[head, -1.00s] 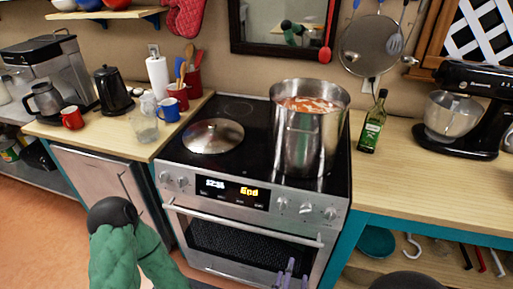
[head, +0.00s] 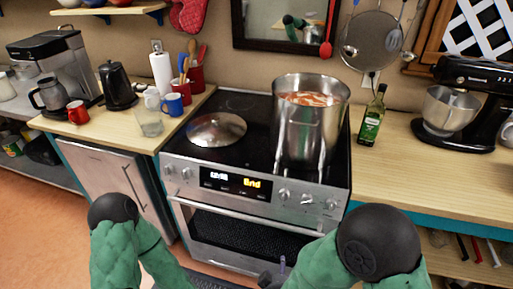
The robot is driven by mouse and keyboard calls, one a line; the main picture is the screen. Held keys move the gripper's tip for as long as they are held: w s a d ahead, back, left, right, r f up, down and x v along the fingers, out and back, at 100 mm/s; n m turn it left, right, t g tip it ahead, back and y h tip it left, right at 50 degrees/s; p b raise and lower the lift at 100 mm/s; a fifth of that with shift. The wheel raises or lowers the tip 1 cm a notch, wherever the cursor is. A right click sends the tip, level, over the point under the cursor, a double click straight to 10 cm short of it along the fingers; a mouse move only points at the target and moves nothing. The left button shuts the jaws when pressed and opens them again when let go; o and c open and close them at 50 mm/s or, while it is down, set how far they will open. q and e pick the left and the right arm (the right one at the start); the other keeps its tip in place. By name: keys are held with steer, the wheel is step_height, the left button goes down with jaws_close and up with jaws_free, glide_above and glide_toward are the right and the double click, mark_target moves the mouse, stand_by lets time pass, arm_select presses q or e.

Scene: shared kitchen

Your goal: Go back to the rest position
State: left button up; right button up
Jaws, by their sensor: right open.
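My right gripper (head: 275,278) shows only in part at the bottom edge of the head view, low in front of the oven door; it is open and nothing shows in it. My right arm, with a green sleeve and a black joint, comes in at the bottom right. My left arm's green sleeve and black joint show at the bottom left; my left gripper is out of view. A large steel pot (head: 309,125) with reddish food stands on the stove (head: 250,165). A domed lid (head: 217,130) lies on the left of the cooktop.
A green bottle (head: 371,117) and a black stand mixer (head: 470,105) stand on the right counter. Mugs, a kettle (head: 117,85) and a coffee machine (head: 50,68) stand on the left counter. The oven handle (head: 245,222) juts out in front of my right gripper.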

steer(key=s+d+f+m+g+y, duration=0.1)
steer(key=s+f+g, duration=0.2)
steer(key=f, duration=0.3)
steer(key=s+d+f+m+g+y, duration=0.1)
steer(key=s+f+m+g+y, duration=0.1)
steer(key=f, duration=0.5)
steer(key=s+f+m+g+y+p, duration=0.1)
steer(key=s+f+m+g+y, duration=0.1)
steer(key=s+f+g, duration=0.2)
step_height(320, 180, down, 2)
steer(key=shift+s+d+f+g, duration=0.15)
steer(key=shift+d+f+g, duration=0.05)
steer(key=shift+d+g, duration=0.25)
